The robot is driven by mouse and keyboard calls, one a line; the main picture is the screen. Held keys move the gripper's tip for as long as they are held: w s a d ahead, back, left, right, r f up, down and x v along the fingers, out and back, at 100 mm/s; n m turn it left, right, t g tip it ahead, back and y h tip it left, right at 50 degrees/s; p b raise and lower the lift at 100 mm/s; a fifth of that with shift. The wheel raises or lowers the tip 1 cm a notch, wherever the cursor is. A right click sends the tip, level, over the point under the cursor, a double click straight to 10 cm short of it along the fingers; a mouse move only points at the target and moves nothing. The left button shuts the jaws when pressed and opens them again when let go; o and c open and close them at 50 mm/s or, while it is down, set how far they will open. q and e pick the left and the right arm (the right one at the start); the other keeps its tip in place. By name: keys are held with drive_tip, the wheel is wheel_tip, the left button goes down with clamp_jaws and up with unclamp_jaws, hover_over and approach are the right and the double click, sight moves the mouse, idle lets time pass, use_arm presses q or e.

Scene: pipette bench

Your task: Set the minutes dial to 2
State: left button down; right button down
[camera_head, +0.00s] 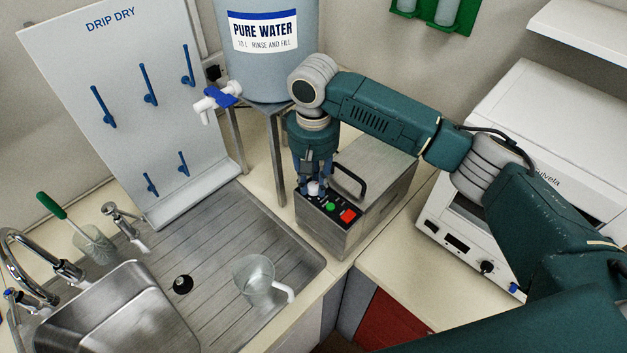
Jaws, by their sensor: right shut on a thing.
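A steel box-shaped device (342,238) with a black handle and a black control panel stands on the counter, right of the sink. A pale dial (313,188) sits at the left of the panel, left of a green button (330,207) and a red switch (348,215). My right gripper (313,186) points down over the panel and is shut on the dial. Its fingers partly hide the dial, and the markings are too small to read. My left gripper is not in view.
A sink with a ribbed drainboard (215,235) and a clear jug (253,274) lies left. A water tank (268,60) on a stand is behind. A white oven (470,235) stands right. A peg board (100,130) is at the back left.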

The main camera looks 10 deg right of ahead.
drive_tip(key=shift+w+r, duration=0.15)
drive_tip(key=shift+r, duration=0.05)
drive_tip(key=c, duration=1.7)
unclamp_jaws()
drive_tip(key=shift+f, duration=0.1)
drive_tip(key=shift+s, duration=0.2)
